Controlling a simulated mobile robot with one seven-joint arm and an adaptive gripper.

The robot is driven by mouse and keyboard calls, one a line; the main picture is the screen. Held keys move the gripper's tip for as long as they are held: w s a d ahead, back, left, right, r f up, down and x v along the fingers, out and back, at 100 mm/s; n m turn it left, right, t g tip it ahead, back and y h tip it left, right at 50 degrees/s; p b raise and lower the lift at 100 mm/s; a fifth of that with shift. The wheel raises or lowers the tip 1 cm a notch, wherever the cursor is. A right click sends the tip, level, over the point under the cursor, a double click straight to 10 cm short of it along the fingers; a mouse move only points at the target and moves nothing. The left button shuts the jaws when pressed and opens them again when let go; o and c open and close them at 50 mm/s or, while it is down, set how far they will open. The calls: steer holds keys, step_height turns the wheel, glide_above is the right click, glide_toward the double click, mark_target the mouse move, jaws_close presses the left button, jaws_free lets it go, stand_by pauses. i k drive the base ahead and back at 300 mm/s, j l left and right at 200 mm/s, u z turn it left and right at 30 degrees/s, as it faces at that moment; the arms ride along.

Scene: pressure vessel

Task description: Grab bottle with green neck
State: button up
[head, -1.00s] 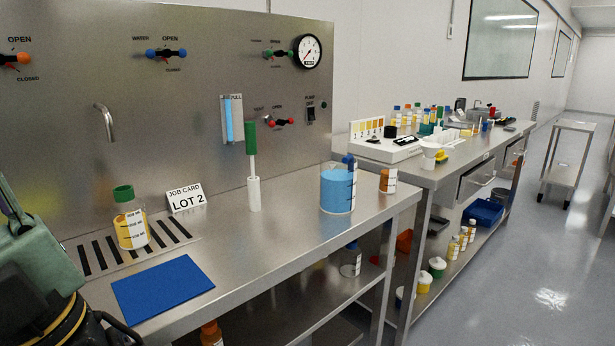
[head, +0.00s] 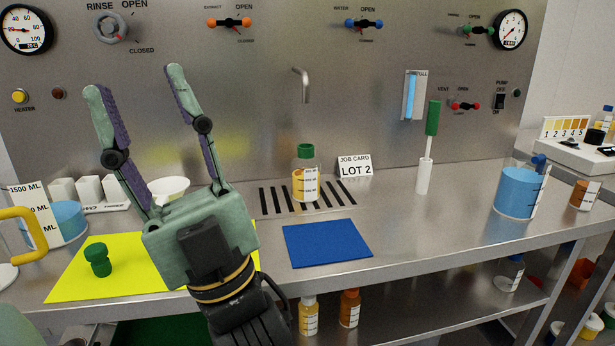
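The bottle with the green neck (head: 305,178) stands upright on the slotted drain grate at the back of the steel counter. My gripper (head: 134,80) is raised to the left of the bottle, fingers pointing up and spread wide apart. Nothing is between the fingers, and the gripper is clear of the bottle.
A blue mat (head: 327,243) lies in front of the grate. A yellow mat (head: 75,285) with a green stopper (head: 97,260) lies left. A job card (head: 354,166), a green-handled brush (head: 431,130) and a blue-filled beaker (head: 519,190) stand right. A faucet (head: 302,85) overhangs the grate.

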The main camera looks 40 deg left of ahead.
mark_target(306, 168)
steer(key=i+l+u, duration=0.25)
steer(key=u, duration=0.15)
steer(key=i+l+u, duration=0.15)
steer(key=l+u, duration=0.25)
steer(key=i+l+u, duration=0.15)
steer(key=l+u, duration=0.25)
